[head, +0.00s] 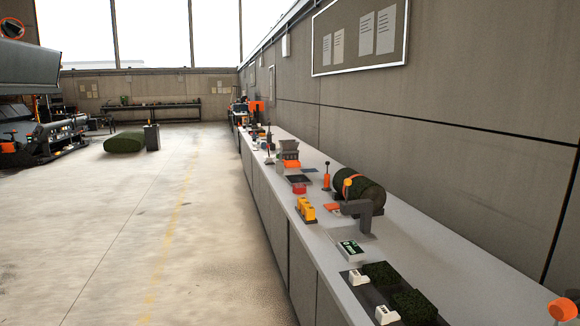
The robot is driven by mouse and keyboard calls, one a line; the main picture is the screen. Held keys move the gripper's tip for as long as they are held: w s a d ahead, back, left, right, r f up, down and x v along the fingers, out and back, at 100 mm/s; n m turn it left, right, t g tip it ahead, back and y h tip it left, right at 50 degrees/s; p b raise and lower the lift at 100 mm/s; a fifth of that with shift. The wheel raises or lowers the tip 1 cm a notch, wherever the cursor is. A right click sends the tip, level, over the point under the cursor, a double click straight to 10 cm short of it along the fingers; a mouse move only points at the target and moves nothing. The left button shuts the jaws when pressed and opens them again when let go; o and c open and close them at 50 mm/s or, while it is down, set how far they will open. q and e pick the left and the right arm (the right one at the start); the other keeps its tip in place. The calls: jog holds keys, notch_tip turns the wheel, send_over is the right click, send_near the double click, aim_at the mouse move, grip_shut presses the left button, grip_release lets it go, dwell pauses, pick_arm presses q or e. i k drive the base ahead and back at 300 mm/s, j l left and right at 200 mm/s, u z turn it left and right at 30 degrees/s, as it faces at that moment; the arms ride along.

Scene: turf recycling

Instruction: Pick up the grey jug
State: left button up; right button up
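I cannot make out a clear grey jug in the head view. A dark grey angular piece (359,209) stands on the long bench in front of a green turf roll, but its shape does not read surely as a jug. A grey hopper-like thing (289,147) stands farther back on the same bench above an orange part.
The long grey bench (412,243) runs along the right wall. Open concrete floor (130,220) lies left. Machinery (40,140) stands far left.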

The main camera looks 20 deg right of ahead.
aim_at(279, 164)
jog(key=i+u, duration=0.2)
jog(key=u, duration=0.2)
jog(key=i+z, duration=0.25)
jog(key=i, duration=0.9)
jog(key=i+z, duration=0.25)
jog(key=i, duration=3.45)
jog(key=i+z, duration=0.25)
jog(key=i, duration=0.25)
jog(key=i+j+z, duration=0.1)
jog(key=i+z, duration=0.2)
jog(key=i, duration=0.2)
jog(key=i+j+z, duration=0.25)
jog(key=i, duration=0.25)
jog(key=i+z, duration=0.5)
jog(key=z, duration=1.15)
jog(key=k+l+u, duration=0.1)
jog(key=k, duration=0.4)
jog(key=l, duration=0.1)
